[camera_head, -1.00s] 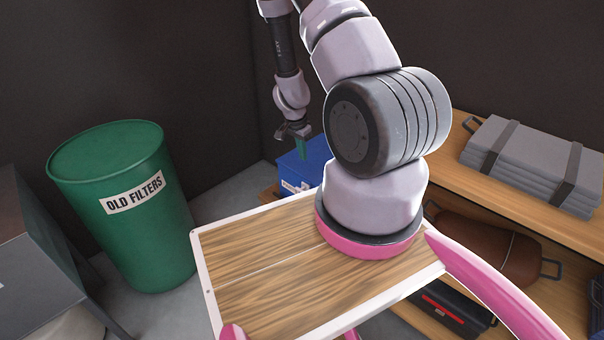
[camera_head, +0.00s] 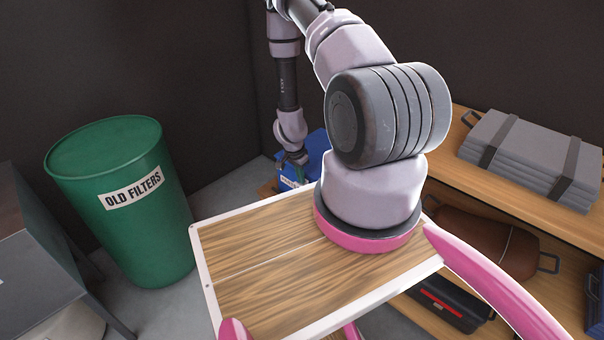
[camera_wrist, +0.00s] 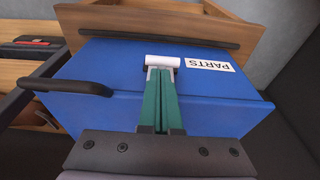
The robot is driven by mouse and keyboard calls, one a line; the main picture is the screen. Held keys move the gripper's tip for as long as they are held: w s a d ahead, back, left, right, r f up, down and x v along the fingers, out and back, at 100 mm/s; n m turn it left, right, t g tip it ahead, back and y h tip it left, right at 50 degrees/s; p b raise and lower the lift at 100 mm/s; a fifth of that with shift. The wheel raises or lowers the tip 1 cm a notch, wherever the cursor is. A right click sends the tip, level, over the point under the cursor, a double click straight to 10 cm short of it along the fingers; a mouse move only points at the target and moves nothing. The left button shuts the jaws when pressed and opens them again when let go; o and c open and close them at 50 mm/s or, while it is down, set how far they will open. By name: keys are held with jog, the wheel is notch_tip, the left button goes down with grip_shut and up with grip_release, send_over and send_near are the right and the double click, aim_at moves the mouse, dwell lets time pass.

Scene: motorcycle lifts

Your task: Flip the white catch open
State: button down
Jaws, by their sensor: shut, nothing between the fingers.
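The white catch (camera_wrist: 162,61) is on the blue box marked PARTS (camera_wrist: 105,65), in the upper middle of the wrist view. My gripper (camera_wrist: 160,78) is shut with its green fingers side by side and nothing between them. The fingertips are right at the catch and overlap its lower part in the picture; whether they touch it I cannot tell.
A shelf with grey folded mats (camera_head: 525,155) is at the right. Grey floor shows between drum and box.

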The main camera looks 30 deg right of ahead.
jog(key=shift+a, duration=0.15)
jog(key=shift+s+a+f+h, duration=0.1)
jog(key=shift+a+h, duration=0.05)
jog(key=shift+h, duration=0.25)
